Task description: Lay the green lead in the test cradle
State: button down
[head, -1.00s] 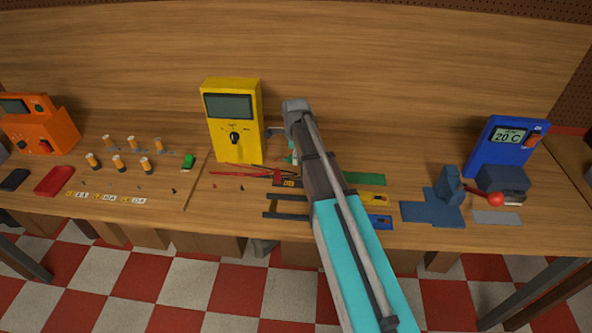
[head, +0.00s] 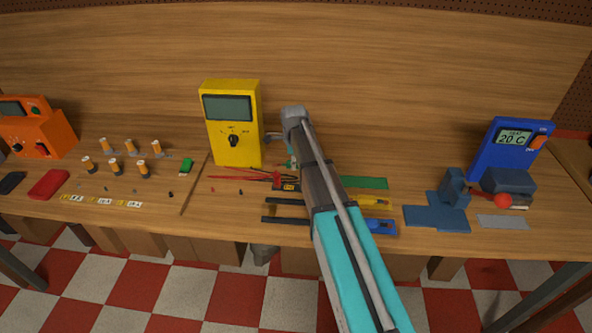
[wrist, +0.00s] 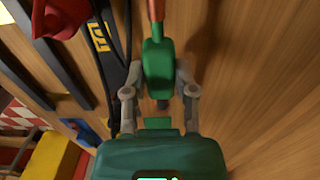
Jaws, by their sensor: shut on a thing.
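In the wrist view my gripper (wrist: 160,98) is shut on a green body with an orange-red end, which I take to be the green lead (wrist: 157,62). It lies between the two grey fingers, above the wooden bench. In the head view my own arm hides most of the gripper and the lead, just right of the yellow meter (head: 232,125). I cannot tell for sure which thing is the test cradle. A blue-grey stand (head: 436,217) with an upright block is at the right of the bench.
Dark bars (head: 285,220), red and black leads (head: 250,178) and a green strip (head: 364,183) lie around my arm. A blue 20 C unit (head: 512,150) stands at the right. Small cylinders (head: 130,147) and an orange device (head: 38,135) are at the left. The bench front edge is near.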

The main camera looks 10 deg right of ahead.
aim_at(294, 174)
jog(key=shift+w+f+b, duration=0.15)
jog(key=shift+f+b, duration=1.35)
jog(key=shift+f, duration=0.2)
jog(key=shift+f, duration=0.15)
jog(key=shift+c, duration=2.1)
grip_release()
notch_tip(294, 174, up, 12)
jog(key=p, duration=1.2)
